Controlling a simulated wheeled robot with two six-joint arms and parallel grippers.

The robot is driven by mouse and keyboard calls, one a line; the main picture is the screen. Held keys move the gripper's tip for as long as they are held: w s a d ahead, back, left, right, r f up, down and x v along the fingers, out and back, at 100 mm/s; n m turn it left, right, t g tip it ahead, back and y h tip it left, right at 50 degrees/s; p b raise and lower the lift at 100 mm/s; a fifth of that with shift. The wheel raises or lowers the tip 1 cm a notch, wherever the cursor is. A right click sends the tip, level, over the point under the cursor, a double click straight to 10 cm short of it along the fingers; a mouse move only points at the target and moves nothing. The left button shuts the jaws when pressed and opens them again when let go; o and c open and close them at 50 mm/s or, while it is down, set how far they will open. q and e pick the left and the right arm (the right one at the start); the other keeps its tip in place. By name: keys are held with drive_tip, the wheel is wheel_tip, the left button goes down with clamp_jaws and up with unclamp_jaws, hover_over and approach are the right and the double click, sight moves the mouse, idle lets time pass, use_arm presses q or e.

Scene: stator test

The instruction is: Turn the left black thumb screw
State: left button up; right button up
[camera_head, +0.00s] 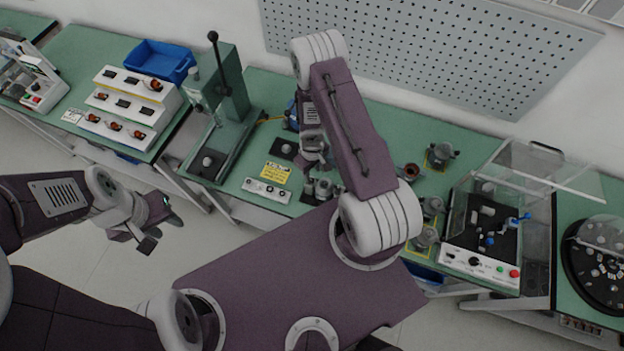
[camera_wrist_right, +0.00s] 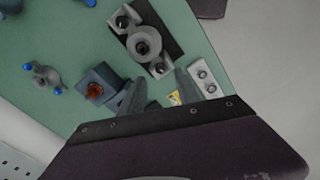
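The grey clamp fixture (camera_wrist_right: 143,42) with black thumb screws lies on a dark plate in the right wrist view. Its screw nearest the white switch box, the left black thumb screw (camera_wrist_right: 158,69), shows between my right gripper's fingers. In the head view the fixture (camera_head: 323,188) is partly hidden by my right arm. My right gripper (camera_wrist_right: 155,80) is open, its fingers on either side of the screw with gaps; I cannot tell its height above it. In the head view it (camera_head: 318,165) is over the bench. My left gripper (camera_head: 162,230) is open and empty, away from the bench.
The white switch box (camera_head: 267,191) and a yellow label (camera_head: 278,172) lie left of the fixture. A green lever press (camera_head: 222,100) stands further left. A clear-covered test box (camera_head: 495,215) stands right. A blue-grey block (camera_wrist_right: 101,84) is near one right finger.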

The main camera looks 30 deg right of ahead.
sight(312, 180)
wheel_tip(312, 180, down, 6)
drive_tip(key=b, duration=0.4)
drive_tip(key=shift+w, duration=0.1)
use_arm(q)
wheel_tip(312, 180, down, 6)
drive_tip(key=shift+r, duration=0.1)
use_arm(e)
drive_tip(key=shift+r, duration=0.1)
clamp_jaws()
drive_tip(key=n, duration=0.6)
drive_tip(key=shift+n, duration=0.4)
drive_tip(key=n, duration=0.6)
drive_tip(key=shift+n, duration=0.5)
